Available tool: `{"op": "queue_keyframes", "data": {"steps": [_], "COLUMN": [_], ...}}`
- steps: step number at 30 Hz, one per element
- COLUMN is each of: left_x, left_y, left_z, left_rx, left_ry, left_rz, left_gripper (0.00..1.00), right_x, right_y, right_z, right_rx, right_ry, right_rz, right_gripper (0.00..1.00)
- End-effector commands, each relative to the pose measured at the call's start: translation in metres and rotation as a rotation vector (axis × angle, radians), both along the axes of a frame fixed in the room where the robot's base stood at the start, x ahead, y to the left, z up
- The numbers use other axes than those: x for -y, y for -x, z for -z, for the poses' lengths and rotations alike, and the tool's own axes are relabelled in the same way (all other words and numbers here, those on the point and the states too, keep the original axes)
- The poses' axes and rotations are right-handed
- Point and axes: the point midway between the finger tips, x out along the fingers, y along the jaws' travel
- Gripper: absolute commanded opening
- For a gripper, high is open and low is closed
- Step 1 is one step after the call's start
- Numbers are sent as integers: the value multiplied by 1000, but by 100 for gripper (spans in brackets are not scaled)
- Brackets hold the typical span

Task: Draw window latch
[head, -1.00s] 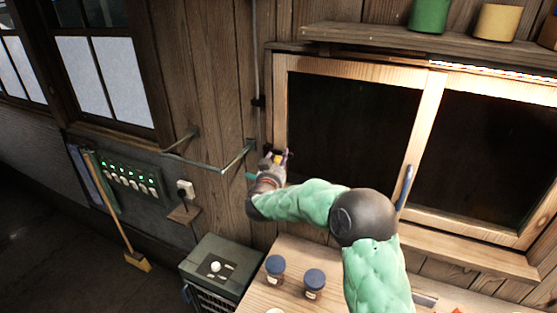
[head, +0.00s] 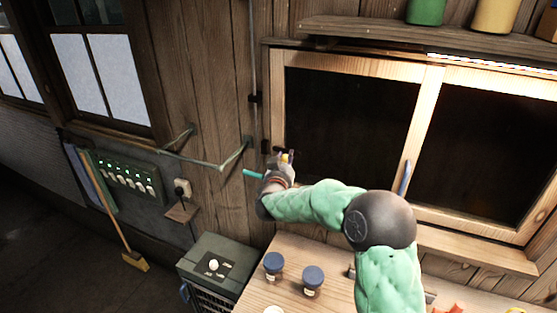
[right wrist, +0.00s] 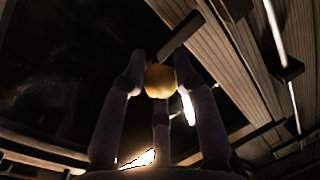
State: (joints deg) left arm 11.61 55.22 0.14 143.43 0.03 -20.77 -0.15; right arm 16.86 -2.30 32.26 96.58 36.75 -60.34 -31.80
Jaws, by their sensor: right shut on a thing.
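The window latch (right wrist: 179,36) shows as a dark bar with a round yellow knob (right wrist: 160,80) in the right wrist view. In the head view the knob (head: 286,158) is a small yellow spot at the left post of the window frame (head: 279,100). My right gripper (head: 281,161) is at that post, its arm coming in from below right. In the right wrist view its fingers (right wrist: 158,88) are around the knob and shut on it. The gripper hides much of the latch in the head view. My left gripper is not in view.
A blue handle (head: 406,178) stands on the window's middle post. A thin metal rail (head: 205,163) juts from the wall to the left. Two blue-capped jars (head: 273,266) stand on the wooden bench (head: 262,295) below. A shelf (head: 400,37) with cans runs above.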

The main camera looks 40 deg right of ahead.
Motion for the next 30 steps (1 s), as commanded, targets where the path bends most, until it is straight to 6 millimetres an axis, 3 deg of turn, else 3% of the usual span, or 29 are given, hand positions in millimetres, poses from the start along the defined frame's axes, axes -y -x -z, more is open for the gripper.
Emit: {"op": "queue_keyframes", "data": {"steps": [10,11,13,24,30], "left_x": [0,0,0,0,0], "left_y": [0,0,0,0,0], "left_z": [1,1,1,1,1], "left_rx": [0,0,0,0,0], "left_ry": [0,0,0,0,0], "left_rz": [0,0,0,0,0], "left_gripper": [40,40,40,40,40], "right_x": [3,3,3,1,-17], "right_y": [4,4,4,5,18], "right_z": [-5,-5,-5,-2,-3], "right_rx": [8,9,8,4,4], "right_ry": [4,5,4,2,2], "right_rz": [6,6,5,3,0], "right_gripper": [0,35,54,54,54]}}
